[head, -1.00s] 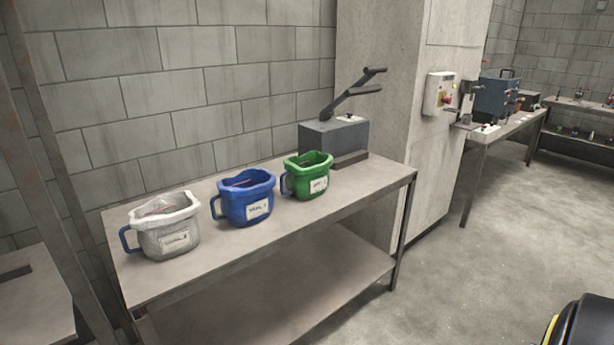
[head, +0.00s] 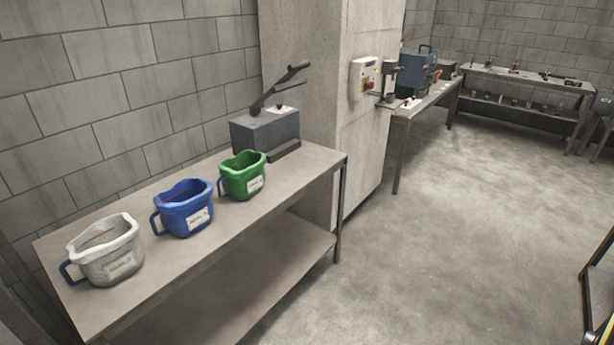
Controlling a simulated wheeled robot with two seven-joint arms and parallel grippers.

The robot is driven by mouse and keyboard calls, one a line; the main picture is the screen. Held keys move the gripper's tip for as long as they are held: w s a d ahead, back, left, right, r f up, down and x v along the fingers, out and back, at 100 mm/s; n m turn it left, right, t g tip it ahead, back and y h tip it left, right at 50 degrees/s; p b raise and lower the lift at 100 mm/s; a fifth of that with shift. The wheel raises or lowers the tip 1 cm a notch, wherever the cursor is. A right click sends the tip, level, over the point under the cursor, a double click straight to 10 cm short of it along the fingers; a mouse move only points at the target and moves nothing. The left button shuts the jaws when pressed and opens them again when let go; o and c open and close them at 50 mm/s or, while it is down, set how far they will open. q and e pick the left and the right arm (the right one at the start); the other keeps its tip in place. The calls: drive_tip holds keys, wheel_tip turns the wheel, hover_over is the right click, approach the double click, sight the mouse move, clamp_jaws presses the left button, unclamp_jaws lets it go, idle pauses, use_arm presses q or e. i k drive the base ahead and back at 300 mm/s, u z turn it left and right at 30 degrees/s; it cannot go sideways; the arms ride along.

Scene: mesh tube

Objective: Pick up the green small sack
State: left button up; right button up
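The green small sack (head: 243,176) stands upright and open-topped on the metal table (head: 225,218), with a white label on its front and a handle on its left side. It is the rightmost of three similar sacks. The blue sack (head: 185,208) is just left of it. The white sack (head: 107,251) is at the table's left end. Neither of my grippers is in view.
A grey lever press (head: 265,128) stands behind the green sack on the table. A concrete pillar (head: 300,100) with a control box (head: 365,77) rises behind the table's right end. More benches (head: 520,83) line the back. The floor (head: 440,230) to the right is clear.

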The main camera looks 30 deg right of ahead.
sight(243, 177)
drive_tip(key=z, duration=1.75)
drive_tip(key=i, duration=2.2)
drive_tip(key=u, duration=2.8)
